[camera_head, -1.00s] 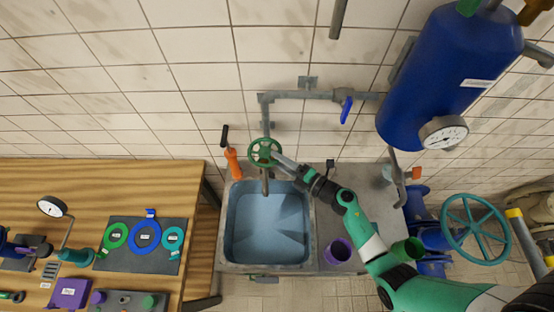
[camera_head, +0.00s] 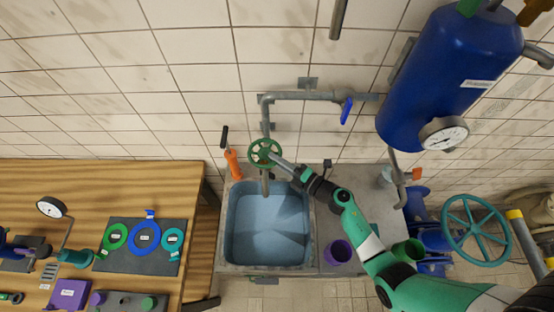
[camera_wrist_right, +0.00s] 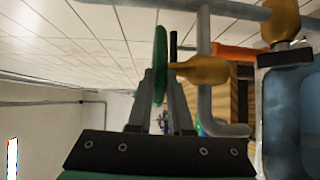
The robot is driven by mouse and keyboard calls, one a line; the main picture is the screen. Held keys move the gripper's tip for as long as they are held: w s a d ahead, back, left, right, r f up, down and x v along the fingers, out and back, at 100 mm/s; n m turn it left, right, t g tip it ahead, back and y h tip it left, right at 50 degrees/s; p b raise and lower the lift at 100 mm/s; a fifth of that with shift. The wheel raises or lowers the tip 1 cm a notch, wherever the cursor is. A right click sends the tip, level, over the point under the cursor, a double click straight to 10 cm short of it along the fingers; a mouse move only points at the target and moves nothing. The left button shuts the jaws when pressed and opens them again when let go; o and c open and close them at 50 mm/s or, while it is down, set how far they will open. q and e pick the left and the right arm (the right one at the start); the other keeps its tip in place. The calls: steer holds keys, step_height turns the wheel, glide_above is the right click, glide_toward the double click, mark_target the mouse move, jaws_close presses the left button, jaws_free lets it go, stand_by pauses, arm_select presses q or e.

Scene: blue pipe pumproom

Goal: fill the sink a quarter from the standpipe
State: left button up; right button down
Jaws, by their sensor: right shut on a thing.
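The sink (camera_head: 231,262) is a grey-rimmed basin with a bluish inside, below the middle of the head view. I cannot tell whether water stands in it. The grey standpipe (camera_head: 266,115) runs down the tiled wall to a spout (camera_head: 265,186) over the sink's back edge. A green handwheel (camera_head: 255,145) sits on the pipe. My right gripper (camera_head: 275,156) is shut on the handwheel's rim. In the right wrist view the handwheel (camera_wrist_right: 160,62) shows edge-on between the fingers. My left gripper is not in view.
An orange-handled tool (camera_head: 233,162) stands left of the standpipe. A purple cup (camera_head: 338,251) and a green cup (camera_head: 408,250) are right of the sink. A blue tank (camera_head: 440,75) hangs at the upper right. A wooden bench (camera_head: 90,185) with several parts fills the left.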

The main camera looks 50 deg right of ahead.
steer(key=shift+a, duration=0.1)
steer(key=shift+a+r+m+h, duration=0.1)
steer(key=shift+a+m+h, duration=0.15)
steer(key=shift+m+h, duration=0.35)
steer(key=shift+a+m+h, duration=0.3)
steer(key=shift+m+h, duration=0.2)
steer(key=shift+h, duration=0.6)
steer(key=m+h+b, duration=0.1)
steer(key=h+b, duration=0.1)
steer(key=a+m+h+b, duration=0.1)
steer(key=shift+w+f+m+g+h+b, duration=0.15)
steer(key=shift+f+m+g+h+b, duration=0.15)
steer(key=shift+h, duration=0.1)
steer(key=shift+a+r+m+g+h+b, duration=0.2)
steer(key=shift+m+g+h+b, duration=0.4)
steer(key=shift+m+h+b, duration=0.4)
steer(key=c, duration=0.8)
jaws_free()
steer(key=shift+w, duration=0.1)
steer(key=shift+c, duration=0.2)
